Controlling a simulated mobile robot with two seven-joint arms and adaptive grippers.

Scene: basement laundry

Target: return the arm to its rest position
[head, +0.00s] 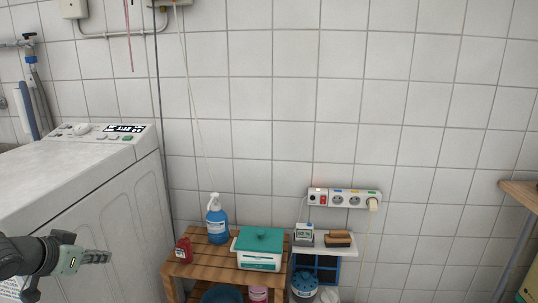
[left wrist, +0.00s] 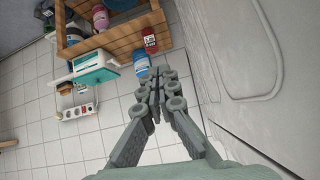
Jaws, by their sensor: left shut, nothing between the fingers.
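My left gripper (head: 96,257) comes in from the left in the head view, in front of the washing machine (head: 110,190). It is shut and empty, with its fingers pointing right. In the left wrist view its fingertips (left wrist: 154,84) meet in the middle of the picture. The gripper is apart from the wooden shelf and the things on it. My right gripper is in neither view.
A wooden shelf (head: 196,270) bears a red bottle (head: 183,250), a blue spray bottle (head: 217,222) and a teal-lidded white box (head: 261,262). A power strip (head: 344,198) is on the tiled wall. A small white shelf (head: 347,250) holds a meter and a brush.

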